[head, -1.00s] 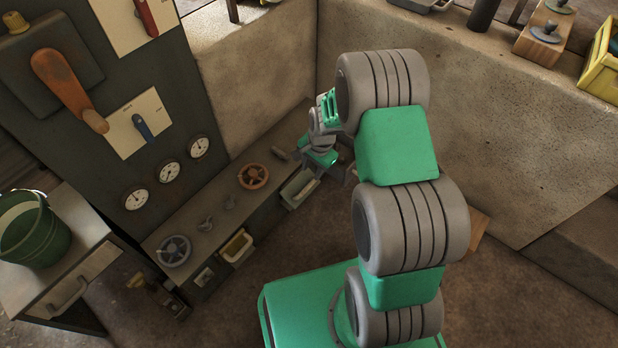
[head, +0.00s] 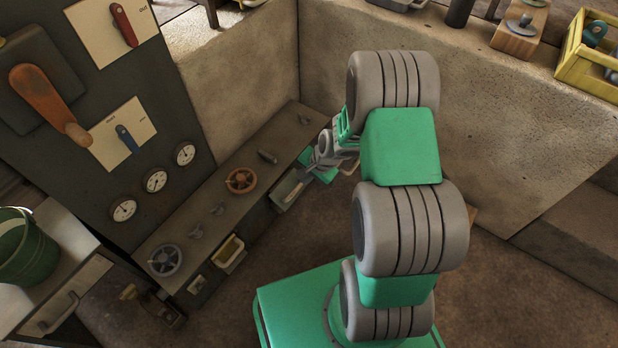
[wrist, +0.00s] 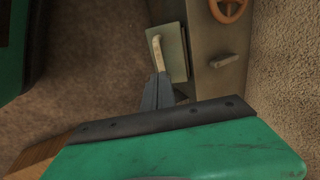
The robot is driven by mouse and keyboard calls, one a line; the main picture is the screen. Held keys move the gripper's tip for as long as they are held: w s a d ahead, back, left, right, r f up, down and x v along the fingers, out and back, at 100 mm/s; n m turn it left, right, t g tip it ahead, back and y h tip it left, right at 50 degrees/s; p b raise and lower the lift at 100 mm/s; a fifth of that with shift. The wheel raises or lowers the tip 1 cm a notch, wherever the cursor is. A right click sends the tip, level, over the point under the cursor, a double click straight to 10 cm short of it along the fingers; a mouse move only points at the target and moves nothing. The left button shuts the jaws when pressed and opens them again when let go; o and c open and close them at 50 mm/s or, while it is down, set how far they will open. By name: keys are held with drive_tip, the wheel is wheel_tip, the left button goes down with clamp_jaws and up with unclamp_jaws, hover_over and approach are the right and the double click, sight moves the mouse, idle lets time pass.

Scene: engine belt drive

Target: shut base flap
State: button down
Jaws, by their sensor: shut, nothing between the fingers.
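The base flap appears to be the grey-green panel (head: 287,188) low on the front of the long bench, near its far end. It stands tilted out from the bench front. In the wrist view the flap (wrist: 173,50) shows with a pale bar handle (wrist: 156,52) on its face. My gripper (head: 304,178) is beside the flap. In the wrist view the dark fingers of my gripper (wrist: 160,78) are shut and empty, with their tips close to the near end of the handle. I cannot tell whether they touch it.
The low bench (head: 205,238) carries an orange handwheel (head: 241,180), a grey handwheel (head: 165,260) and small levers. A yellow-lined bin (head: 230,253) juts from its front. A concrete wall (head: 400,110) stands behind my arm. Brown floor is open before the bench.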

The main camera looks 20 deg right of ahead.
sight(297, 189)
drive_tip(key=b+x, duration=0.3)
drive_tip(key=x, duration=0.5)
drive_tip(key=shift+s, duration=0.1)
